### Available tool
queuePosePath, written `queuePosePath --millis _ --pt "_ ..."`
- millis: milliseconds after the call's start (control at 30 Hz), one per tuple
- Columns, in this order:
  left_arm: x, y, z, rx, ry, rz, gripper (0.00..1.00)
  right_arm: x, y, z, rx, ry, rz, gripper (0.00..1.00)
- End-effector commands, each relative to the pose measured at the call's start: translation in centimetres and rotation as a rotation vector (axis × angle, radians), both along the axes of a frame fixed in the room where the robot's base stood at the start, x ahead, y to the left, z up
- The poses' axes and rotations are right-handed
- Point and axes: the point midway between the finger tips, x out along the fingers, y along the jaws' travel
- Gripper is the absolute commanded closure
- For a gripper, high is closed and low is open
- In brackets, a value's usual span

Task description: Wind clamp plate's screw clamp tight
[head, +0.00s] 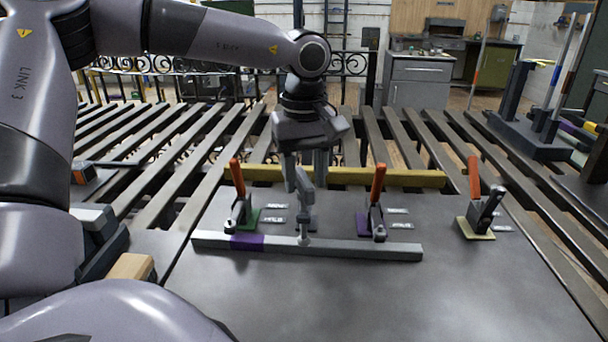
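The clamp plate (370,290) is a dark grey sheet at the front of the slatted table. A grey screw clamp (304,205) stands near its middle, its lower end at a long light-grey bar (350,249) with a purple band. My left gripper (305,180) points down from above at the top of the screw clamp. Its two fingers are apart, one on each side of the clamp's top. I cannot tell whether they touch it. The screw's top is partly hidden by the fingers. My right gripper is out of view.
Toggle clamps with orange handles stand on green (237,195), purple (377,200) and yellow (478,210) pads. A yellow rail (400,178) runs behind them. A dark fixture (530,130) stands at the back right. The plate's front is clear.

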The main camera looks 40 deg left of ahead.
Motion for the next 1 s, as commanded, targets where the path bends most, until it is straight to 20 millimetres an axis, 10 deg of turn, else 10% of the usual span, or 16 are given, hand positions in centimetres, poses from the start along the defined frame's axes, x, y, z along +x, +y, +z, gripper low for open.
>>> queuePosePath --millis 1000 --pt "-0.1 0.0 7.0 0.0 0.004 0.0 0.55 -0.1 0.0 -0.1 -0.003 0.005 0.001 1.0"
